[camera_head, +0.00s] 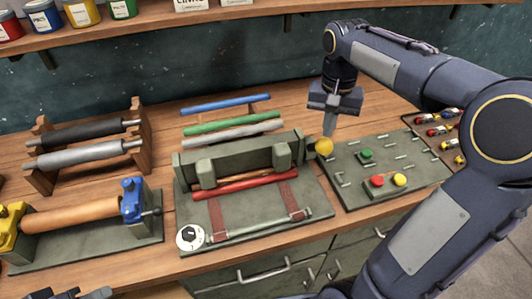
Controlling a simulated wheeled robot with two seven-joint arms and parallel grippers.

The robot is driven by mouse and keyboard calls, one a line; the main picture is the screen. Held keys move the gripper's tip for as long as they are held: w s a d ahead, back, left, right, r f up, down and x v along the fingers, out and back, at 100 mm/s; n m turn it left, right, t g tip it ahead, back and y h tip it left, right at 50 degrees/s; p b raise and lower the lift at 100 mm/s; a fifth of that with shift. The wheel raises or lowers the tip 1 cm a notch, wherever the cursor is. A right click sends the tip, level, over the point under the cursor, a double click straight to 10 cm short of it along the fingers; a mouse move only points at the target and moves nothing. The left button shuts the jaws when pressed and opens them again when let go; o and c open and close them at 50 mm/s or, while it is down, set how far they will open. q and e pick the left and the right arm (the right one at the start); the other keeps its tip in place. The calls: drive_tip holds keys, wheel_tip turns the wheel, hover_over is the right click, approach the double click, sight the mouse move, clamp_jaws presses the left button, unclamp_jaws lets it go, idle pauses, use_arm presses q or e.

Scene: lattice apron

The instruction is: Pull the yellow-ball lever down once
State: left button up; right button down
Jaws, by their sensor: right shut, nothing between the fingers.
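The yellow-ball lever (324,147) shows its round yellow knob at the right end of a green-grey press (246,158) on the workbench. My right gripper (329,132) points down just above the yellow ball, with its fingers shut and nothing between them. The fingertips overlap the ball's top edge in the picture; I cannot tell whether they touch it. The lever's rod is mostly hidden. Part of my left gripper (82,294) shows at the bottom left edge, cut off by the frame.
A panel (345,190) with a green button (366,154), red and yellow buttons and small pegs lies right of the press. Blue, green and grey rods lie behind the press. A roller stand (45,180) and a wooden roller (80,214) are at left. A shelf with cans is above.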

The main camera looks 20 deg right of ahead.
sight(328, 148)
drive_tip(key=shift+f, duration=0.15)
drive_tip(key=shift+f+b, duration=0.4)
drive_tip(key=shift+f, duration=0.15)
drive_tip(key=shift+s+f+b, duration=0.35)
drive_tip(key=shift+s+f, duration=0.1)
drive_tip(key=shift+s, duration=0.05)
drive_tip(key=shift+f, duration=0.1)
drive_tip(key=shift+s+a+f+b, duration=0.1)
drive_tip(key=shift+s+f+b, duration=0.3)
drive_tip(key=shift+f+b, duration=0.1)
drive_tip(key=shift+s+f+b, duration=0.3)
drive_tip(key=shift+f+b, duration=0.05)
drive_tip(key=shift+f, duration=0.15)
